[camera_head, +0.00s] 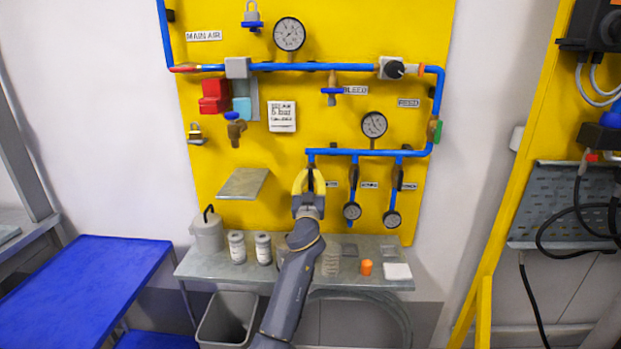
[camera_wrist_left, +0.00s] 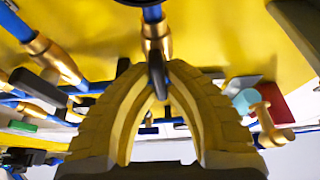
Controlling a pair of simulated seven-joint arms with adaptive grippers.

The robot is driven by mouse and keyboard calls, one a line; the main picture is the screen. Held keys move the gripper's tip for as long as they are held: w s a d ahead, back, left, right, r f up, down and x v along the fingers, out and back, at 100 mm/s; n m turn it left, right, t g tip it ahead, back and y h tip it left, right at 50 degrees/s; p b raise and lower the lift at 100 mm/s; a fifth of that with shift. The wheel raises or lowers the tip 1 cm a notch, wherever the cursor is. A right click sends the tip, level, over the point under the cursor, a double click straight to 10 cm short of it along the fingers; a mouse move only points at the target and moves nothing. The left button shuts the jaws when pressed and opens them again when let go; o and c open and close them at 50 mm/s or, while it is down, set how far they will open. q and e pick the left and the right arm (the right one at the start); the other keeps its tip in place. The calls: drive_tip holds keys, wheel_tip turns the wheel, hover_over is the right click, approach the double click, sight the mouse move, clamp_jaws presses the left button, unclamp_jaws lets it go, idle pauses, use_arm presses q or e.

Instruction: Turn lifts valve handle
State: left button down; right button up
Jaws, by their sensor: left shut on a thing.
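The leftmost of three valves under the lower blue pipe is mostly hidden in the head view behind my left gripper (camera_head: 309,180). Its label (camera_head: 332,184) is too small to read. A dark valve handle (camera_wrist_left: 157,77) shows in the left wrist view below a brass valve body (camera_wrist_left: 156,38), between the fingertips of my yellow-fingered left gripper (camera_wrist_left: 160,80). The fingers are shut on this handle, which points down from the valve. My right gripper is not in view.
The lower blue pipe (camera_head: 370,153) runs above. A grey shelf (camera_head: 243,183) juts out at left. A grey table (camera_head: 300,281) with canisters stands below.

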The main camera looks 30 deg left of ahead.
use_arm(q)
drive_tip(key=shift+m, duration=0.4)
drive_tip(key=m+t+h, duration=0.1)
drive_tip(key=m+h, duration=0.2)
drive_tip(key=m, duration=0.2)
drive_tip(key=m+h, duration=0.1)
drive_tip(key=m, duration=0.2)
drive_tip(key=m+h, duration=0.2)
drive_tip(key=m, duration=0.1)
drive_tip(key=shift+w+d+m, duration=0.1)
drive_tip(key=shift+m, duration=0.2)
drive_tip(key=m+h, duration=0.1)
drive_tip(key=m, duration=0.2)
drive_tip(key=m+g+h, duration=0.1)
drive_tip(key=m, duration=0.2)
drive_tip(key=shift+d+f, duration=0.1)
drive_tip(key=shift+f, duration=0.05)
drive_tip(key=shift+w+f+m+g+h, duration=0.1)
drive_tip(key=shift+m+g+h, duration=0.25)
drive_tip(key=shift+m, duration=0.65)
drive_tip(key=shift+f+m+g+h, duration=0.15)
drive_tip(key=shift+m+g, duration=0.3)
drive_tip(key=shift+m, duration=0.55)
drive_tip(key=shift+d, duration=0.1)
drive_tip(key=c, duration=1.5)
unclamp_jaws()
drive_tip(key=shift+o, duration=0.2)
drive_tip(key=s+d, duration=0.1)
drive_tip(key=s, duration=1.1)
drive_tip(key=shift+d, duration=0.15)
